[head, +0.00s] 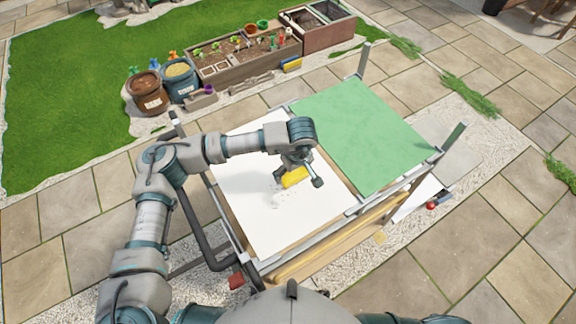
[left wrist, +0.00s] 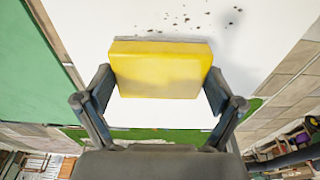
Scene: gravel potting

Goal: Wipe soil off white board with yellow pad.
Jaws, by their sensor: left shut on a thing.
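The white board (head: 262,222) lies on the left half of the table. It also shows in the left wrist view (left wrist: 120,15). My left gripper (head: 297,174) is over the board and shut on the yellow pad (head: 294,178). In the left wrist view the pad (left wrist: 160,70) sits between the two fingers of the gripper (left wrist: 160,98). Dark specks of soil (left wrist: 185,20) are scattered on the board just beyond the pad. In the head view small specks show beside the pad. I cannot tell whether the pad touches the board. My right gripper is not in view.
A green panel (head: 362,135) covers the right half of the table, with upright posts at its corners. A planter box (head: 245,65) and two pots (head: 148,92) stand behind on the gravel. Stone paving surrounds the table. A small red object (head: 432,206) lies at its right.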

